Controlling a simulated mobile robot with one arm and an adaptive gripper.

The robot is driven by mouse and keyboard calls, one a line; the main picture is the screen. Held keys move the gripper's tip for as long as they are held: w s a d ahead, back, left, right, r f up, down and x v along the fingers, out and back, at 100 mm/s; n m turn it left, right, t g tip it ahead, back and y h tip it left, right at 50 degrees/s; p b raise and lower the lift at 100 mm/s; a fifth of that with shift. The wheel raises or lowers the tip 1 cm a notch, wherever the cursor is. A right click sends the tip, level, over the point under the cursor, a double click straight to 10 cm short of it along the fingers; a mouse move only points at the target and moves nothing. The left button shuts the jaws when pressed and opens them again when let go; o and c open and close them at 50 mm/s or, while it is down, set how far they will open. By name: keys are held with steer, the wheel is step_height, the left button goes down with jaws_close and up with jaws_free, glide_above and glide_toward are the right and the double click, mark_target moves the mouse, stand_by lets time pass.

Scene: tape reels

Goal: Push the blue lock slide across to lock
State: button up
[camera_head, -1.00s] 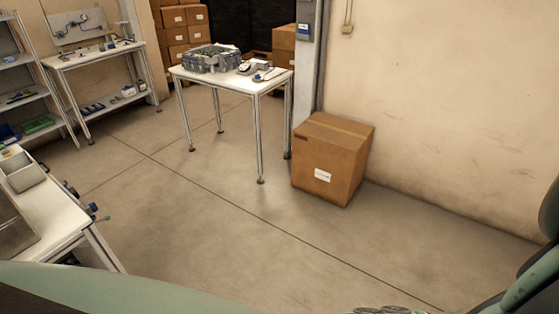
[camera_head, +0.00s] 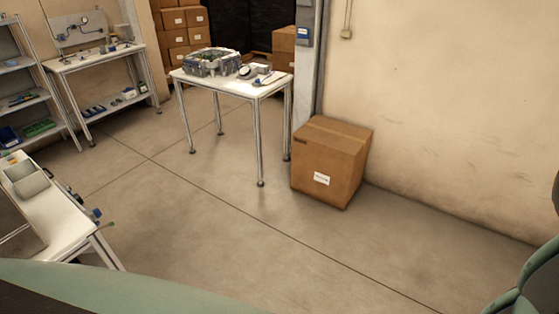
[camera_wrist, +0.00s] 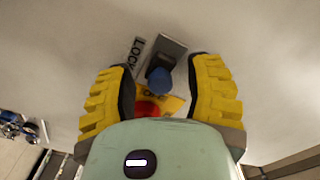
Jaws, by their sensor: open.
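In the wrist view the blue lock slide (camera_wrist: 160,81) shows as a rounded blue knob at the lower end of a grey metal plate (camera_wrist: 171,50). A white label reading LOCK (camera_wrist: 136,53) lies along the plate's left side. My gripper (camera_wrist: 159,68) is open, with one yellow ribbed finger on each side of the blue knob and visible gaps to both. A round red part (camera_wrist: 148,108) and a yellow label (camera_wrist: 174,104) lie below the knob, partly hidden by my gripper's body. I cannot make out the lock slide in the head view.
A white table (camera_head: 225,84) with a grey crate (camera_head: 211,62) stands at the back. A cardboard box (camera_head: 332,160) is on the floor by the wall. A white bench (camera_head: 62,218) stands at left, shelves behind it. The middle floor is clear.

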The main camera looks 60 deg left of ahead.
stand_by(0.3)
jaws_close()
stand_by(0.3)
